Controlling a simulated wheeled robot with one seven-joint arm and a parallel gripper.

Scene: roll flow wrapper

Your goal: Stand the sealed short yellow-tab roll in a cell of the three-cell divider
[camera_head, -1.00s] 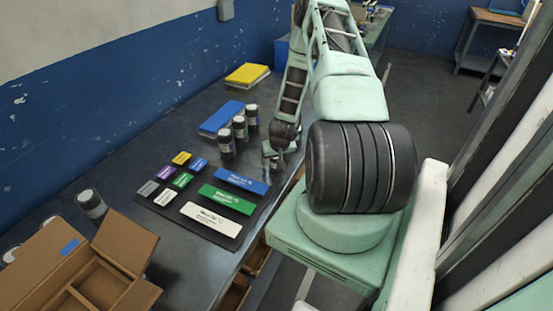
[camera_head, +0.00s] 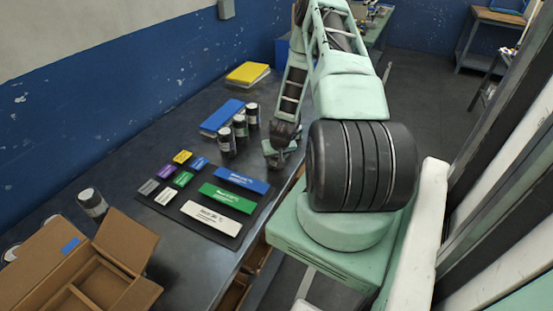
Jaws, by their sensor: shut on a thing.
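My gripper (camera_head: 279,160) is small and dark in the picture, low over the table's right edge, right of several dark cylinders. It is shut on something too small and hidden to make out. I cannot pick out the sealed short yellow-tab roll with certainty. A small yellow piece (camera_head: 182,157) lies on the dark mat (camera_head: 172,211). A brown cardboard box with inner dividing walls (camera_head: 103,285) stands at the lower left, partly cut off. I cannot tell whether it is the three-cell divider.
Three dark cylinders (camera_head: 240,127) stand beside a blue block (camera_head: 221,117), and a yellow block (camera_head: 247,74) lies farther back. Another cylinder (camera_head: 92,203) stands near the box. Small coloured pieces and long blue, green (camera_head: 227,198) and white bars lie on the mat.

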